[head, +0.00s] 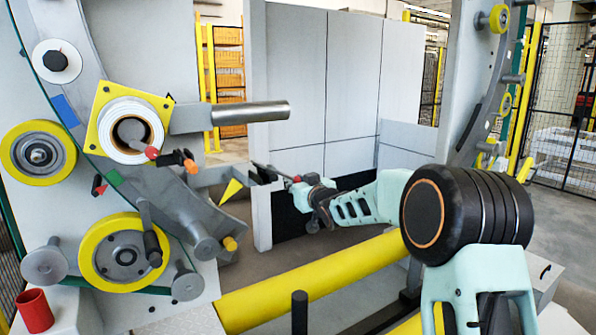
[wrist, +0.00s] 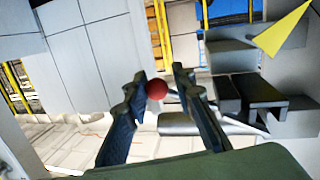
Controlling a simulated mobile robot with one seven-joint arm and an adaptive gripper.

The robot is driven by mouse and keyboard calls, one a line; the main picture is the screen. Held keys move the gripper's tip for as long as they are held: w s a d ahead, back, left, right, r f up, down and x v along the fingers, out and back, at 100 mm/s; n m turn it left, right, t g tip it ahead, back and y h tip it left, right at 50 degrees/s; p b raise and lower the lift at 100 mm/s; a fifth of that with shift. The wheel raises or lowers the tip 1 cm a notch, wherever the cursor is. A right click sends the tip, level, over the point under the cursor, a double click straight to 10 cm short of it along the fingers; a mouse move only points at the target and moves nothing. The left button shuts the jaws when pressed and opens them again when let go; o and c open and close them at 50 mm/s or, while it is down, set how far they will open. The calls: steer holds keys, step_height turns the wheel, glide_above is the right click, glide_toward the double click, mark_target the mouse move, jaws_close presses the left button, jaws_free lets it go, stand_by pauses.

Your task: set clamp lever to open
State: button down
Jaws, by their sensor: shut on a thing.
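The clamp lever is a thin grey rod (wrist: 195,127) with a red ball knob (wrist: 157,88) at its end. In the head view the red knob (head: 296,179) shows at the tip of my gripper, right of the dark clamp block (head: 265,174) on the grey bracket arm. My gripper (wrist: 158,82) has its two dark fingers around the knob in the wrist view. In the head view my gripper (head: 301,182) reaches in from the right. The fingers hide part of the lever, and its exact angle is hard to tell.
A yellow triangle marker (head: 231,189) hangs on the bracket arm beside the clamp. A grey horizontal cylinder (head: 230,116) sticks out above it. A yellow beam (head: 310,285) runs below my arm. Grey panels (head: 325,90) stand behind, with open space before them.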

steer(key=s+a+f+m+g+y+p, duration=0.2)
steer(key=a+m+p, duration=0.3)
steer(key=m, duration=0.4)
steer(key=shift+s+a+f, duration=0.3)
steer(key=shift+s+f, duration=0.1)
steer(key=shift+s, duration=0.35)
steer(key=c, duration=1.6)
jaws_free()
steer(key=shift+o, duration=0.3)
steer(key=shift+s+f, duration=0.1)
steer(key=shift+f, duration=0.2)
steer(key=v, duration=1.2)
steer(key=shift+r, duration=0.2)
steer(key=shift+f, duration=0.1)
